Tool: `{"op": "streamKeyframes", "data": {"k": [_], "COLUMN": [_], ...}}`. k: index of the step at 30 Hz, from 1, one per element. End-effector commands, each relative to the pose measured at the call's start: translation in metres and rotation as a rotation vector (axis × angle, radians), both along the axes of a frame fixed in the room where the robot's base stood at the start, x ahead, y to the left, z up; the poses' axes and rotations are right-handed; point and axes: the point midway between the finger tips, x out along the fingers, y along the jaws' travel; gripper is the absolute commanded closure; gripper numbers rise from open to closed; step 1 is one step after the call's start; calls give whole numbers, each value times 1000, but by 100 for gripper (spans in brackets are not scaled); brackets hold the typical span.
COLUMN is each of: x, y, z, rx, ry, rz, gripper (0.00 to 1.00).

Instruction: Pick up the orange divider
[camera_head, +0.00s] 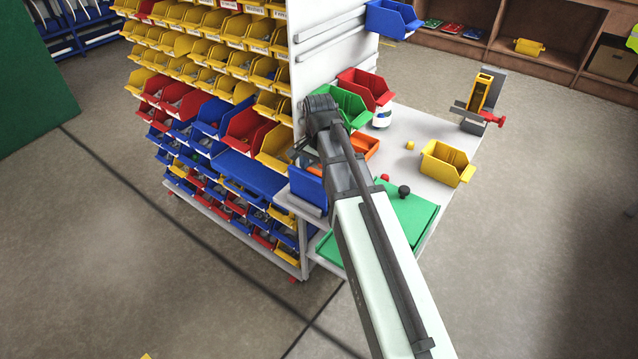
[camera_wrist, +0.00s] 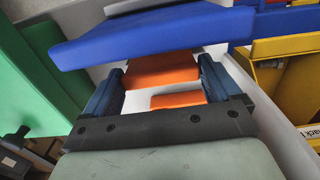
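In the head view, an orange piece (camera_head: 365,146) lies on the white table, just right of my arm and partly hidden by it. In the wrist view, my gripper (camera_wrist: 160,84) is open, with its two dark blue fingers well apart. Two orange surfaces show between and beyond the fingers: a farther one (camera_wrist: 162,68) and a smaller, nearer one (camera_wrist: 178,99). I cannot tell whether they are one object, or whether either is the divider. No contact with the fingers is clear. In the head view, my arm largely hides the gripper.
A blue bin (camera_head: 307,187) is left of my arm; a blue surface (camera_wrist: 150,35) crosses beyond the fingers. Green (camera_head: 350,106) and red (camera_head: 366,88) bins stand behind. A yellow bin (camera_head: 446,163), dark ball (camera_head: 404,191) and green board (camera_head: 405,222) are to the right.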

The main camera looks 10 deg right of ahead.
Motion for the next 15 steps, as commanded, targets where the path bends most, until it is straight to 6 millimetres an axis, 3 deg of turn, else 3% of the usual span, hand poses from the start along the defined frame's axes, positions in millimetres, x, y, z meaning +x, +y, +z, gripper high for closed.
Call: {"op": "streamKeyframes", "data": {"k": [10, 15], "x": [0, 0], "y": [0, 0], "z": [0, 0], "rx": [0, 0], "ry": [0, 0], "rz": [0, 0], "gripper": [43, 43]}}
